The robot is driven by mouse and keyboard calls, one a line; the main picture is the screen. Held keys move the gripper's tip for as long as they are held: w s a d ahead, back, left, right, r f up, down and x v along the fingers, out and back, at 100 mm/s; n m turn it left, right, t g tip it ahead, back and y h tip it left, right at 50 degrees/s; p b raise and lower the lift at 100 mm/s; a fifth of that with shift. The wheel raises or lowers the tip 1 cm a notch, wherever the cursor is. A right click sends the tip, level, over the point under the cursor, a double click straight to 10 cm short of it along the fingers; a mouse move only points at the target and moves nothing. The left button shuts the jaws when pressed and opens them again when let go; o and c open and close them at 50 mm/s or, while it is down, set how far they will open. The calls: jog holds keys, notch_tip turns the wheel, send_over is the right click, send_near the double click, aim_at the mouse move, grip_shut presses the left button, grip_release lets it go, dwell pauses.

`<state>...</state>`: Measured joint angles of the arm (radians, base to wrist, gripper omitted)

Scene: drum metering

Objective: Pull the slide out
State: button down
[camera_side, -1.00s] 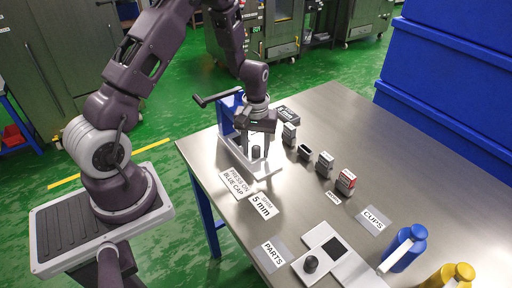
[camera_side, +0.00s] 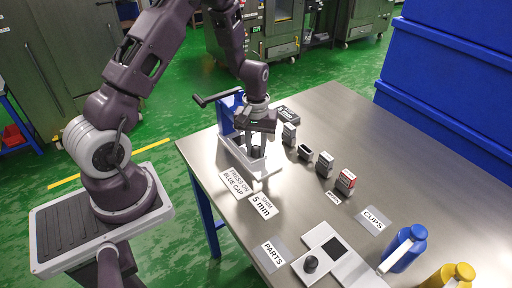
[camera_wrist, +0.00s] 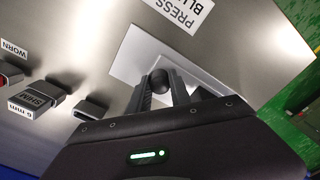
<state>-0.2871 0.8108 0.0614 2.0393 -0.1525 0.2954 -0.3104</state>
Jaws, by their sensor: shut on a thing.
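The slide (camera_side: 266,173) is a light grey plate running out from the foot of a blue-framed press (camera_side: 227,112). It also shows in the wrist view (camera_wrist: 130,62). A dark round-topped knob (camera_wrist: 160,80) stands up from the plate. My gripper (camera_side: 256,150) is low over the slide, pointing down. In the wrist view my gripper (camera_wrist: 163,90) has its two dark fingers on either side of the knob, shut on it. The gripper body hides part of the press and of the slide's back end.
Several small blocks, among them a red-topped one (camera_side: 346,181), stand in a row to the right. A black lever (camera_side: 216,97) sticks out left from the press. Label cards and a parts tray (camera_side: 299,266) lie in front. Blue and yellow bottles stand front right. The table's right middle is clear.

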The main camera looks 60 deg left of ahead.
dwell(0.6)
jog(key=d, duration=1.2)
jog(key=shift+d, duration=0.3)
jog(key=c, duration=1.3)
grip_release()
jog(key=shift+d, duration=0.1)
jog(key=shift+o, duration=0.6)
jog(key=shift+r, duration=0.1)
